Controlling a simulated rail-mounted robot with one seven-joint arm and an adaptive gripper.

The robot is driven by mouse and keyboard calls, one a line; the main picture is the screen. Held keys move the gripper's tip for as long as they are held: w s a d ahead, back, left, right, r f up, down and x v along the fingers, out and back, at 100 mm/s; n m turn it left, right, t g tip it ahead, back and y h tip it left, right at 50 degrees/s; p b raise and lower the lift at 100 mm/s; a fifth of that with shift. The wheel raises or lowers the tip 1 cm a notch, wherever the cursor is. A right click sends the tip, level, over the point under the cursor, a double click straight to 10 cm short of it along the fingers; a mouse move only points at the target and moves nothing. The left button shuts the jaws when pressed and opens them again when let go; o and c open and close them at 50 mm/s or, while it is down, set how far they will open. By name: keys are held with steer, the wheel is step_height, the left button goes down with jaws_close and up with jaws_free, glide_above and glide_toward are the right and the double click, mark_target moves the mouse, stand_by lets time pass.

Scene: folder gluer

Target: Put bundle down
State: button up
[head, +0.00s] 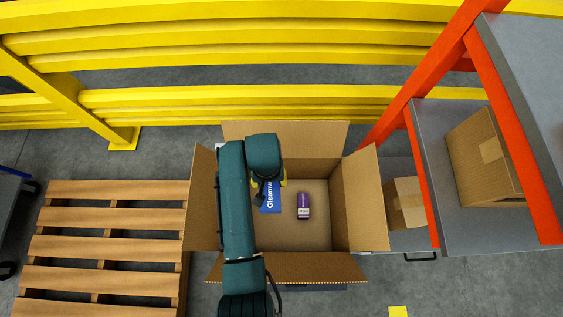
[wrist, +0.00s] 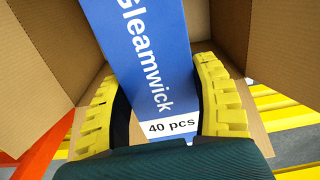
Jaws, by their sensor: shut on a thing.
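The bundle (wrist: 150,50) is a blue carton with white "Gleamwick" lettering and a white "40 pcs" strip. My gripper (wrist: 160,95) is shut on it, with a yellow finger on each side in the wrist view. In the head view the bundle (head: 269,197) is at the left side inside an open cardboard box (head: 345,205), partly hidden by my arm. My gripper (head: 268,185) is over that side of the box. Whether the bundle touches the box floor cannot be told.
A small purple pack (head: 303,205) lies on the box floor to the right of the bundle. A wooden pallet (head: 110,225) is at left, yellow rails (head: 260,40) behind, and an orange-framed shelf (head: 480,235) with cartons at right.

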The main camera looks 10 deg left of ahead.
steer(key=w+d+f+n+b, duration=0.1)
steer(key=w+d+f+b, duration=0.15)
steer(key=f, duration=0.35)
steer(key=w+d+f+n+b, duration=0.1)
steer(key=d+f+n+b, duration=0.1)
steer(key=d+f+b, duration=0.3)
steer(key=n, duration=2.3)
glide_above(284, 209)
steer(key=w, duration=0.2)
step_height(284, 209, down, 16)
steer(key=r, duration=0.1)
steer(key=s+a+f+n+b, duration=0.1)
steer(key=f+n+b, duration=0.1)
steer(key=f+n, duration=0.1)
steer(key=s+a+f+n+b, duration=0.1)
steer(key=s+a+f+n, duration=0.1)
steer(key=f, duration=0.3)
steer(key=s+a+f+n+b, duration=0.2)
steer(key=f+n, duration=0.2)
steer(key=f, duration=0.1)
steer(key=shift+a+f+b, duration=0.1)
steer(key=shift+a+b, duration=0.15)
steer(key=shift+b, duration=0.1)
step_height(284, 209, down, 4)
steer(key=b, duration=0.4)
steer(key=shift+f, duration=0.1)
steer(key=shift+s, duration=0.1)
steer(key=o, duration=1.3)
steer(key=shift+c, duration=0.2)
